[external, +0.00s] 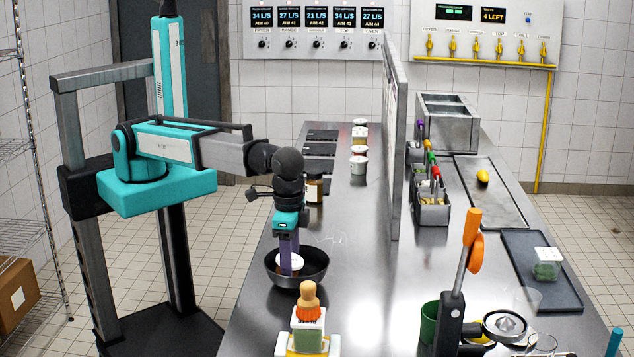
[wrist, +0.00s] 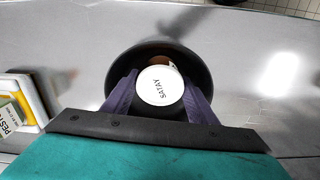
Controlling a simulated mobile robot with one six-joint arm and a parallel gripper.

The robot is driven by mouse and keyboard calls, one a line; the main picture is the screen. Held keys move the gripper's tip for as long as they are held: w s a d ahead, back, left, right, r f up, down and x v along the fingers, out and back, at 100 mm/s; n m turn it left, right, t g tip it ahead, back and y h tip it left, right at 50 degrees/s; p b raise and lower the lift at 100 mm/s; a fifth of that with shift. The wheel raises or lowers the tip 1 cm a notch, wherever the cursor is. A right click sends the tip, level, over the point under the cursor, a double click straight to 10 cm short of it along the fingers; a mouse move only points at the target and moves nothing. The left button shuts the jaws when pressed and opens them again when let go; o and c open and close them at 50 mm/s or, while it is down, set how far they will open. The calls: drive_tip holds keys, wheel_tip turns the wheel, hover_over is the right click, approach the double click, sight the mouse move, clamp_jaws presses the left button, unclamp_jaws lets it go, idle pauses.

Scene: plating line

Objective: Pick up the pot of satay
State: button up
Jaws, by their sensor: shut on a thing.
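The pot of satay (wrist: 160,86) has a round white lid marked SATAY in the wrist view. In the external view the pot (external: 291,262) shows as a white lid inside a dark bowl-shaped pan (external: 322,262). The pan also surrounds it in the wrist view (wrist: 197,66). My gripper (external: 287,262) points down into the pan, and its purple fingers (wrist: 160,98) are shut on either side of the pot. The lower part of the pot is hidden by the fingers and the pan's wall. I cannot tell whether the pot touches the pan's floor.
Several jars (external: 358,164) stand farther back on the steel counter (external: 345,225). An upright steel panel (external: 396,140) divides the counter.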

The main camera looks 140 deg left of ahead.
sight(300, 262)
drive_tip(key=shift+r, duration=0.15)
drive_tip(key=shift+r+b, duration=1.2)
drive_tip(key=shift+r, duration=3.65)
drive_tip(key=shift+w+a+f+m+t, duration=0.15)
drive_tip(key=shift+m+t, duration=0.2)
drive_tip(key=shift+m, duration=0.25)
drive_tip(key=shift+w+a+f+m+t, duration=0.1)
drive_tip(key=shift+m+t, duration=0.25)
drive_tip(key=shift+m, duration=0.25)
drive_tip(key=shift+w+a+r+m+t+y+b, duration=0.15)
drive_tip(key=shift+w+m+t+y+b, duration=0.1)
drive_tip(key=shift+m, duration=0.25)
drive_tip(key=shift+w+a+m+t+y+b, duration=0.15)
drive_tip(key=shift+m+t, duration=0.1)
drive_tip(key=shift+m, duration=0.25)
drive_tip(key=shift+s+d+p+x, duration=0.1)
drive_tip(key=shift+s+p+x, duration=0.15)
drive_tip(key=shift+x, duration=0.75)
drive_tip(key=shift+s+d+p+x, duration=0.1)
drive_tip(key=shift+s+p+x, duration=0.1)
drive_tip(key=shift+x, duration=0.85)
drive_tip(key=shift+s+p+x, duration=0.2)
drive_tip(key=shift+p+x, duration=0.05)
drive_tip(key=shift+x, duration=0.75)
drive_tip(key=shift+f, duration=0.2)
